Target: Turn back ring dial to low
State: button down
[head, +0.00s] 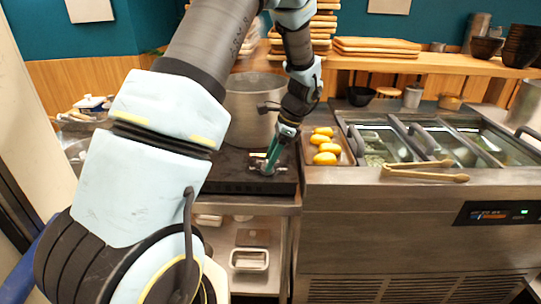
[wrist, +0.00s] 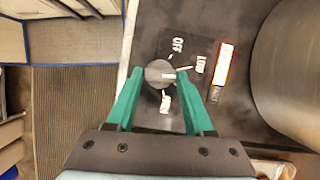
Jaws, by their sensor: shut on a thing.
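A round dark grey dial (wrist: 157,68) sits on the black stove panel in the wrist view. Labels OFF and LOW and a third, partly hidden label stand around it. The white pointer line on the dial points right, close to the LOW mark and slightly below it. My gripper (wrist: 163,76) has its two green fingers on either side of the dial, shut on it. In the head view my gripper (head: 268,164) reaches down at the stove's front edge, and the dial is too small to make out clearly.
A large metal pot (head: 248,108) stands on the stove behind my gripper; its side also shows in the wrist view (wrist: 292,70). A red-lit strip (wrist: 225,62) is beside LOW. A tray of yellow items (head: 324,146) and a counter with tongs (head: 425,174) lie to the right.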

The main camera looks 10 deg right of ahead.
jog(key=shift+w+n+g+p, duration=0.15)
jog(key=shift+n+g+p, duration=0.35)
jog(key=shift+n, duration=1)
jog(key=shift+c, duration=1.4)
grip_release()
jog(key=b+v, duration=0.3)
jog(key=v, duration=0.8)
jog(key=shift+w+a, duration=0.1)
